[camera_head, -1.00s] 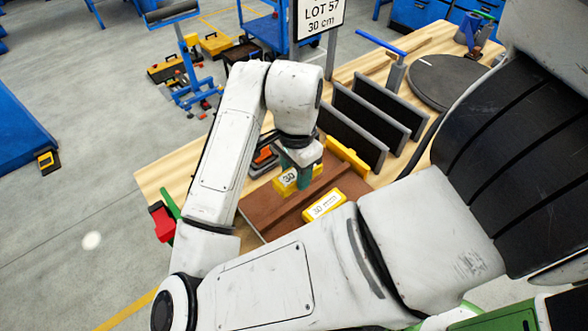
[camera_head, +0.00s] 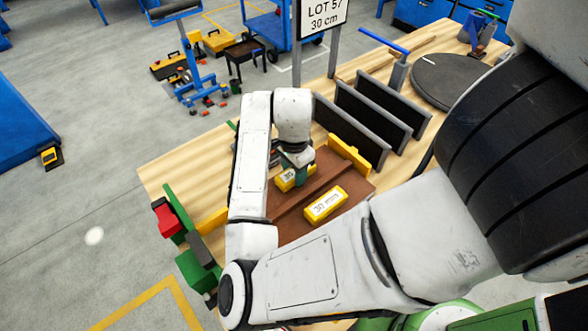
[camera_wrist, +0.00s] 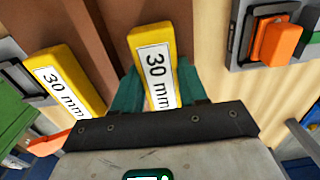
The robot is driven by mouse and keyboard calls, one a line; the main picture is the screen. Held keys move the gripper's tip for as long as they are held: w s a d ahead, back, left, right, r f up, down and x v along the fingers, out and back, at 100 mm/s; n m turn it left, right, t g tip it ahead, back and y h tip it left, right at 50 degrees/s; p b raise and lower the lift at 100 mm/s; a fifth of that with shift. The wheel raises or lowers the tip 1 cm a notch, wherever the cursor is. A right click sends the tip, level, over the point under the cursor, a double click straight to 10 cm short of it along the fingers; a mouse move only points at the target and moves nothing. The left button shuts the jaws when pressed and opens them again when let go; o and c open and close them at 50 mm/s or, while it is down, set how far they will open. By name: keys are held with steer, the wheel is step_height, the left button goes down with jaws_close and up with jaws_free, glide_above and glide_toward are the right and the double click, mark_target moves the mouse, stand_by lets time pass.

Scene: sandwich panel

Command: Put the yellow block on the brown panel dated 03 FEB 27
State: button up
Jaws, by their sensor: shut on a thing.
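My gripper (camera_head: 298,168) is shut on a yellow block (camera_head: 287,181) with a white label. In the wrist view the held block (camera_wrist: 155,62) reads "30 mm" between the green fingers. The brown panel (camera_head: 332,172) lies on the wooden table; no date is readable on it. The held block shows against the panel's left part; I cannot tell whether it touches it. A second yellow block (camera_head: 325,204), also marked "30 mm", lies on the panel and shows at left in the wrist view (camera_wrist: 66,82). My arm hides part of the panel.
A yellow bar (camera_head: 349,155) stands along the panel's far edge. Dark upright boards (camera_head: 352,135) stand behind it, with a round dark plate (camera_head: 450,82) further right. A green and red clamp (camera_head: 168,218) is at the table's left edge. An orange-and-grey item (camera_wrist: 275,40) lies right of the panel.

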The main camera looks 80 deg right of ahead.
steer(key=shift+f, duration=0.2)
steer(key=o, duration=1.1)
steer(key=shift+r, duration=0.1)
step_height(320, 180, up, 12)
steer(key=shift+r+p, duration=0.15)
steer(key=shift+p, duration=0.5)
